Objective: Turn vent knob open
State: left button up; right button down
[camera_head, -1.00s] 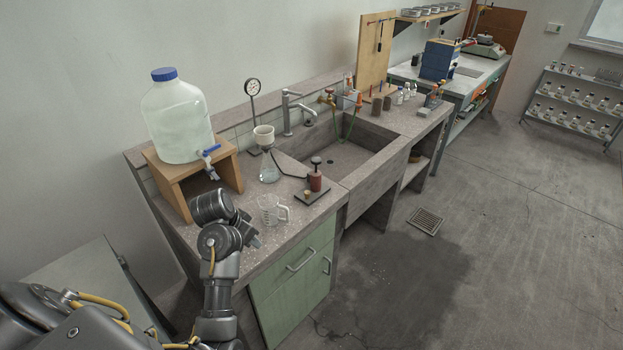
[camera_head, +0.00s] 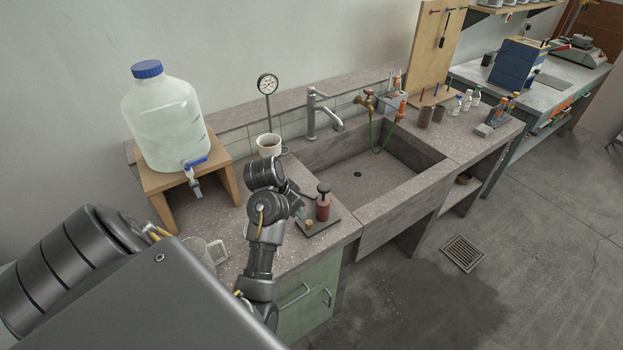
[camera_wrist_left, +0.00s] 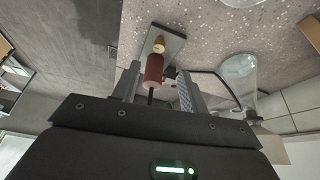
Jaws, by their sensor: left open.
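A red cylinder (camera_head: 323,208) with a black knob (camera_head: 323,188) on top stands on a dark flat plate (camera_head: 328,222) at the bench's front edge. A small tan piece (camera_head: 309,224) sits beside it on the plate. Which part is the vent knob I cannot tell for sure. My left gripper (camera_wrist_left: 158,72) is open. In the left wrist view its fingers lie either side of the red cylinder (camera_wrist_left: 153,68), whose dark stem (camera_wrist_left: 151,94) points back between them; contact is not clear. In the head view my left wrist hides most of the gripper. My right gripper is not in view.
A glass beaker (camera_head: 205,252) is left of my forearm. A carboy (camera_head: 165,120) on a wooden stand (camera_head: 225,170) is at left, the sink (camera_head: 375,165) at right.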

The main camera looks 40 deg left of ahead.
aim_at(309, 223)
pick_arm(q)
jog(key=x, duration=0.9)
jog(key=shift+w+d+r+p, duration=0.1)
jog(key=shift+w+r+p, duration=0.1)
jog(key=shift+w+p, duration=0.2)
jog(key=shift+f, duration=0.4)
jog(key=shift+w+f, duration=0.2)
jog(key=shift+f, duration=0.1)
jog(key=shift+w+f, duration=0.3)
jog(key=shift+f, duration=0.15)
jog(key=shift+s, duration=0.15)
jog(key=shift+c, duration=0.2)
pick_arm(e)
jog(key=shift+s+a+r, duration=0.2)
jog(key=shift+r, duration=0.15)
pick_arm(q)
grip_shut()
jog(key=shift+r, duration=0.1)
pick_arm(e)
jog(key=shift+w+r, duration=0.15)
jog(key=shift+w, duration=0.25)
